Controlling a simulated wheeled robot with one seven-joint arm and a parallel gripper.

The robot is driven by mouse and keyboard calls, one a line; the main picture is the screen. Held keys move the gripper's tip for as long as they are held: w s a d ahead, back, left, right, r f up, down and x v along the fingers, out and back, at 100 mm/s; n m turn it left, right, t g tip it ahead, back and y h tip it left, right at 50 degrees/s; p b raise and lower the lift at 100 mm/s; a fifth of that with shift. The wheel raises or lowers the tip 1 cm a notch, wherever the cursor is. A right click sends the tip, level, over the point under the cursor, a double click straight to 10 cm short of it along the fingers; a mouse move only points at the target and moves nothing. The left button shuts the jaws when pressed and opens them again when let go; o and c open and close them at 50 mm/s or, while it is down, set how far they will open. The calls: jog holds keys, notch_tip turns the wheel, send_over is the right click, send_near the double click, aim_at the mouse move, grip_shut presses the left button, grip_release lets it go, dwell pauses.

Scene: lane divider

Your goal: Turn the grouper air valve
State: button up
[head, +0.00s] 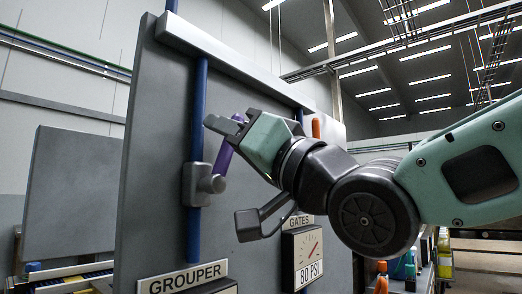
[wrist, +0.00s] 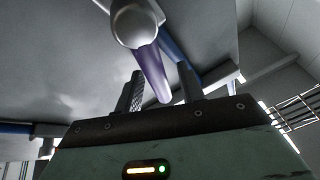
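The grouper air valve (head: 203,184) is a grey body on a blue vertical pipe, above the GROUPER sign (head: 182,279). Its purple handle (head: 224,157) slants up and to the right from the body. My gripper (head: 228,126) is at the upper end of the handle. In the wrist view the purple handle (wrist: 151,72) reaches down between the two spread fingers of my gripper (wrist: 163,88). A gap shows on the right finger's side. The handle looks closer to the left finger, and I cannot tell whether they touch. The round grey valve hub (wrist: 136,22) is at the top.
A grey panel (head: 150,140) carries the pipes and valves. Right of the grouper valve are the GATES sign (head: 299,221), a gauge reading 80 PSI (head: 308,256) and an orange handle (head: 316,128), partly behind my arm. A grey slab (head: 70,190) stands at left.

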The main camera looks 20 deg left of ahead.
jog(key=b+v, duration=0.1)
jog(key=v, duration=1.6)
jog(key=shift+d+f, duration=0.15)
jog(key=shift+d, duration=0.05)
jog(key=shift+s, duration=0.1)
